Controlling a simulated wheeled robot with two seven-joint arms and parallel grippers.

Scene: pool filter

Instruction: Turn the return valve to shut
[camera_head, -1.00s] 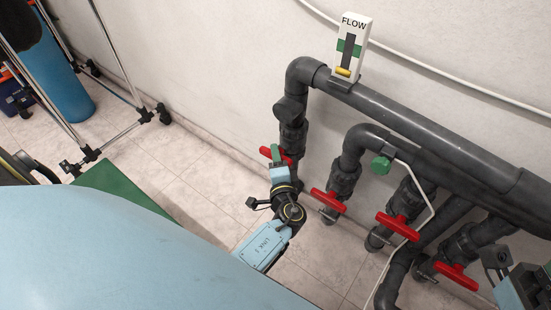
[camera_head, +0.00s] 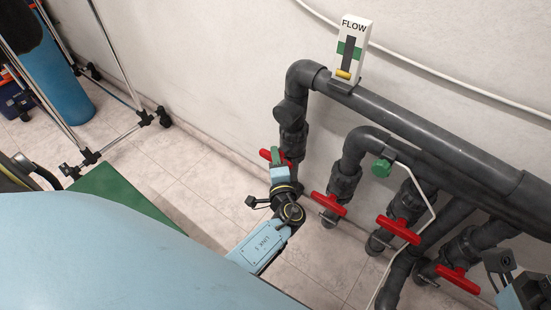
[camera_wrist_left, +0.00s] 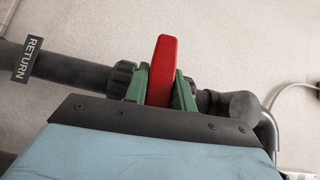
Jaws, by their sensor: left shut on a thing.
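The return valve's red handle (camera_wrist_left: 162,70) stands between the two green fingers of my left gripper (camera_wrist_left: 161,88), which is shut on it. The dark pipe beside it carries a RETURN label (camera_wrist_left: 28,60). In the head view the same red handle (camera_head: 265,154) shows at the leftmost vertical pipe and lies across it. My left gripper (camera_head: 276,156) covers its middle. The valve body is partly hidden behind the gripper. My right gripper is only partly seen at the lower right edge, and its fingers cannot be made out.
Several other red-handled valves, such as this one (camera_head: 328,203), stand close to the right. A FLOW gauge (camera_head: 348,50) with a low yellow marker sits on the upper pipe. A green knob (camera_head: 381,168) is nearby. The tiled floor (camera_head: 200,200) left of the pipes is clear.

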